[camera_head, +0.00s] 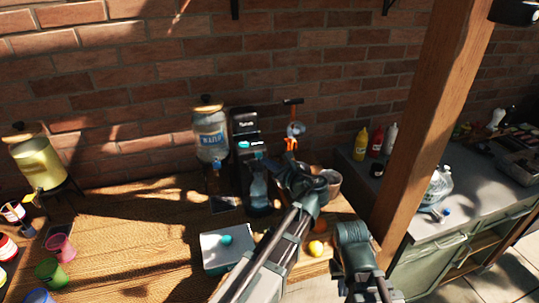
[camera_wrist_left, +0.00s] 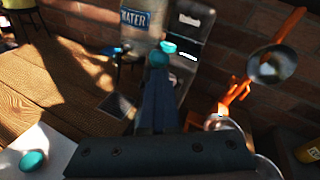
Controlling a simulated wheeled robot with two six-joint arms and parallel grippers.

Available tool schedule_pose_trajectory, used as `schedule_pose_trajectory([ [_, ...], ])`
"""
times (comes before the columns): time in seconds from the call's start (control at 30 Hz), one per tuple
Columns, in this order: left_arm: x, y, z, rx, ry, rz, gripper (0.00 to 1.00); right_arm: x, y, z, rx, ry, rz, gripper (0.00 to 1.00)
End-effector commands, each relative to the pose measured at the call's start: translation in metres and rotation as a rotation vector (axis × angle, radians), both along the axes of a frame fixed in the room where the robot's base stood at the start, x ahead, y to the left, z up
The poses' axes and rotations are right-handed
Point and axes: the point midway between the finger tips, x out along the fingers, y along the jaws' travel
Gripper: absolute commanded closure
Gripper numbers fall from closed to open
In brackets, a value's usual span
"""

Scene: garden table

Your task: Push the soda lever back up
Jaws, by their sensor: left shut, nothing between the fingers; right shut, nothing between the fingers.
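The black soda machine (camera_head: 244,124) stands against the brick wall and also shows in the left wrist view (camera_wrist_left: 192,28). A small bright teal knob (camera_head: 243,144) is on its front, and it appears at the machine in the left wrist view (camera_wrist_left: 168,47). My left gripper (camera_wrist_left: 160,82) is shut and empty, pointing at the machine's front. A duller teal part shows at its tips; I cannot tell whether they touch. My right gripper (camera_head: 353,240) is low at the right, shut, its fingertips hidden, away from the machine.
A water dispenser (camera_head: 211,133) stands left of the machine. An orange-handled tool (camera_head: 291,143) and cups (camera_head: 331,177) are to its right. A wooden post (camera_head: 432,115) rises at right.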

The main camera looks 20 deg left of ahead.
Motion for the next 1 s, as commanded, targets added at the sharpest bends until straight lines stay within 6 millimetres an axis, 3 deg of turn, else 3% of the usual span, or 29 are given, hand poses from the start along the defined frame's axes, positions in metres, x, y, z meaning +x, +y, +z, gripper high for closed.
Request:
schedule_pose_trajectory([
  [0.03,0.004,0.004,0.017,-0.022,0.029,0.008,1.00,0.000,0.000,0.025,0.000,0.000,0.001,1.00],
  [0.43,0.032,0.022,0.045,-0.197,0.287,0.008,1.00,0.000,0.000,0.112,0.003,0.000,-0.012,1.00],
  [1.0,0.069,0.047,0.056,-0.218,0.319,0.002,1.00,0.000,0.000,0.129,0.002,0.001,-0.012,1.00],
])
